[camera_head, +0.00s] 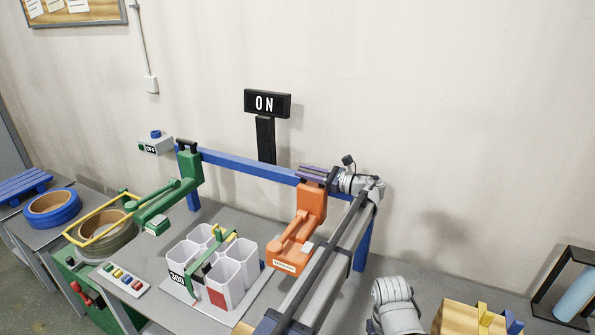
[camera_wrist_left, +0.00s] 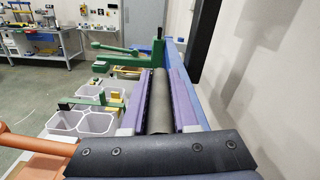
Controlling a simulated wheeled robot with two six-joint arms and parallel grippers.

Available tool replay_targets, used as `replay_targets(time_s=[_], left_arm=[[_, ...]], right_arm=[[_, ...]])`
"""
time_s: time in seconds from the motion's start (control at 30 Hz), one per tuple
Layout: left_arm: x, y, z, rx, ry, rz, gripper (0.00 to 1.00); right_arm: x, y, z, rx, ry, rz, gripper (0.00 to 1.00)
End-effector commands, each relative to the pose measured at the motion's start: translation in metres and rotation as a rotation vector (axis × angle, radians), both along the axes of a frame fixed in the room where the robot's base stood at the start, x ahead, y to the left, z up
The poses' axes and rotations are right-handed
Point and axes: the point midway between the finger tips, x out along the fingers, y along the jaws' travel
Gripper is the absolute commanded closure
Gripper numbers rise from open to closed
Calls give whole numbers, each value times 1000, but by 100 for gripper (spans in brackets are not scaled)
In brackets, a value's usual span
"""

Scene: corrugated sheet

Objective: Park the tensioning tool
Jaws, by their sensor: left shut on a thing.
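An orange hand tool (camera_head: 312,205) with a long lever and a labelled base hangs upright in front of the right part of the blue rail (camera_head: 245,166). My left gripper (camera_head: 315,172), with purple fingers, is shut on its top grip. In the left wrist view the fingers (camera_wrist_left: 165,103) close on a dark round grip (camera_wrist_left: 160,95), and part of the orange body (camera_wrist_left: 35,150) shows at lower left. I cannot tell whether the orange tool touches the rail. A green tool (camera_head: 188,165) with a black top grip stands at the rail's left end. My right gripper is out of view.
White bins (camera_head: 235,270) stand on the grey bench just left of the orange tool. A black ON sign (camera_head: 267,103) stands behind the rail. Strap coils (camera_head: 52,207) lie at left. A wooden box (camera_head: 465,320) and a black stand (camera_head: 565,280) are at right.

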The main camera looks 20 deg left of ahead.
Motion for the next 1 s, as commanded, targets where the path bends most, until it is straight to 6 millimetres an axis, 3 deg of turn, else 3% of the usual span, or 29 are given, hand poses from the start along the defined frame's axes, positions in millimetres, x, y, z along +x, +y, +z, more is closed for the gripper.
replay_targets(time_s=[0.37,0.4,0.63,1.0], left_arm=[[-2,-6,-1,-3,0,0,100],[-2,-6,-1,-3,0,0,72],[-1,-5,-1,-1,0,0,46],[-1,-12,0,-1,0,-1,43]], right_arm=[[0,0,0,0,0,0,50],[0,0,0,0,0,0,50],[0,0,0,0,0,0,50],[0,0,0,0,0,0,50]])
